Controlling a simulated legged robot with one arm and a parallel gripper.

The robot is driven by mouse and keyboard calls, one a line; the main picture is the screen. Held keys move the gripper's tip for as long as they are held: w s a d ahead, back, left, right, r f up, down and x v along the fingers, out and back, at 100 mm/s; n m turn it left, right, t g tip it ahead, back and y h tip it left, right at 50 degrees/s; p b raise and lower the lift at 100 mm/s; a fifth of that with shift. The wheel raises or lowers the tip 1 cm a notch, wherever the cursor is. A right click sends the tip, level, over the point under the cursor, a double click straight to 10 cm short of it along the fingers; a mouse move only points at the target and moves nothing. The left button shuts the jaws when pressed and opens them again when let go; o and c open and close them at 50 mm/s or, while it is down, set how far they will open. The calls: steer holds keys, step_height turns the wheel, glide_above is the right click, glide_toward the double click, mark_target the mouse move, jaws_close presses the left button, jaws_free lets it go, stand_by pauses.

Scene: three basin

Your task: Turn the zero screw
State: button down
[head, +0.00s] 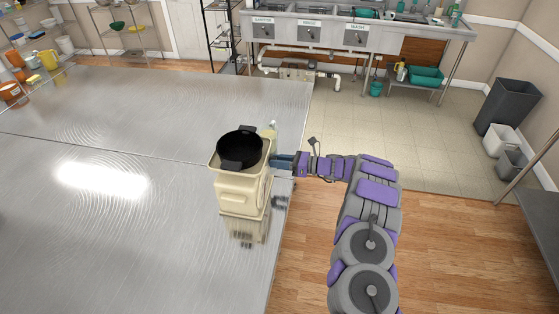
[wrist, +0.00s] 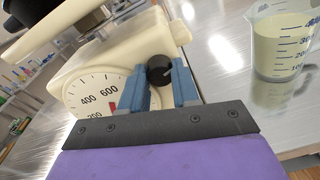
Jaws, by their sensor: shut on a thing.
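The cream kitchen scale (head: 243,193) stands on the steel table near its right edge, with a black pan (head: 240,147) on top. In the wrist view the scale's dial (wrist: 92,94) shows marks such as 400 and 600, and a red pointer (wrist: 113,108) shows beside my left finger. The black zero screw (wrist: 159,69) is a round knob on the scale's side below its top. My gripper (wrist: 161,79) has its blue fingers on either side of the knob, shut on it. In the head view my gripper (head: 282,162) reaches the scale from the right; the knob is hidden there.
A clear measuring cup (wrist: 284,45) with pale contents stands close by, right of my gripper in the wrist view. The steel table (head: 90,230) is largely bare to the left. A sink unit (head: 355,32) and grey bin (head: 507,106) stand across the floor.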

stand_by(0.5)
steer(key=c, duration=0.8)
jaws_free()
steer(key=shift+a, duration=0.1)
steer(key=p+v, duration=0.1)
steer(key=v, duration=1.6)
steer(key=shift+d, duration=0.25)
